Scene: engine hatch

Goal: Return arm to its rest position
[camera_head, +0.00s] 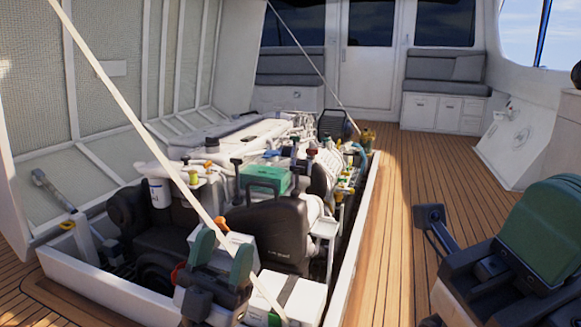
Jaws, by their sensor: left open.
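My left gripper (223,254) is in front of the engine, low in the picture left of centre. Its two green-tipped fingers point up and stand apart, so it is open. I see nothing held between them. A white box with a dark strap (303,296) is just right of it. The engine (285,228), with dark and white parts and a green-topped piece, is behind the gripper.
The raised hatch (40,95) leans at the left, with pale struts crossing the opening. The white hatch rim (352,245) bounds the engine bay. Wooden deck (392,235) is clear right of it. A large green and dark piece (550,225) fills the lower right.

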